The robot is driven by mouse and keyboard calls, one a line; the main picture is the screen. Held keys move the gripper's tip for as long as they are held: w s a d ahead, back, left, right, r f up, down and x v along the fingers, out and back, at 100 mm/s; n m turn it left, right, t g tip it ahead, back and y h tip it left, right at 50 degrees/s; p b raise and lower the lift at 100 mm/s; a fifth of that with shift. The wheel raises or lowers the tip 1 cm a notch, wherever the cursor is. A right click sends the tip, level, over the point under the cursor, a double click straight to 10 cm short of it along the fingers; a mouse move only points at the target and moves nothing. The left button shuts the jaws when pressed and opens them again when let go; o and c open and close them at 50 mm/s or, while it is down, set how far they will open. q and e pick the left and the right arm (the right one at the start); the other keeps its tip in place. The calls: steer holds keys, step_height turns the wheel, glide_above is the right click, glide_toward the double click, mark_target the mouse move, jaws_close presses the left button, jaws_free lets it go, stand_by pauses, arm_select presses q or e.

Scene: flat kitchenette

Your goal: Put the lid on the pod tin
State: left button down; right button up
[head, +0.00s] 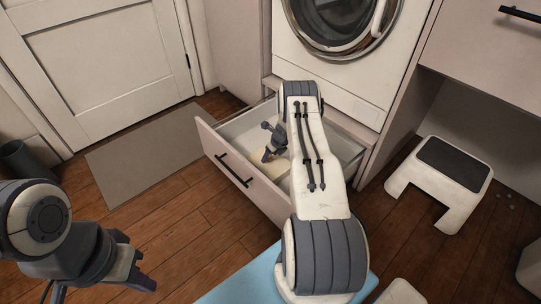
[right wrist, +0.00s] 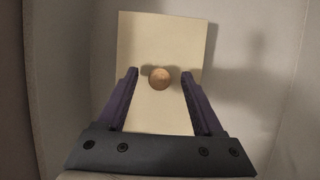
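A cream rectangular lid (right wrist: 168,110) with a round wooden knob (right wrist: 160,78) lies in the open drawer (head: 250,182). Part of the lid also shows in the head view (head: 272,170). My right gripper (right wrist: 160,75) is open, its two purple fingers on either side of the knob with a gap at each side. In the head view the right gripper (head: 267,140) reaches down inside the drawer, partly hidden by my right arm. I cannot tell whether the pod tin is under the lid. My left gripper (head: 141,266) is open and empty above the floor at lower left.
The drawer is pulled out below a washing machine (head: 340,25); its walls stand close around the right gripper. A white step stool (head: 440,180) stands at right, a grey mat (head: 150,150) by the door. A blue surface (head: 240,290) lies at front. Wooden floor between is clear.

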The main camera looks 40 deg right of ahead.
steer(key=p+v, duration=0.5)
steer(key=v, duration=0.5)
steer(key=shift+r, duration=0.25)
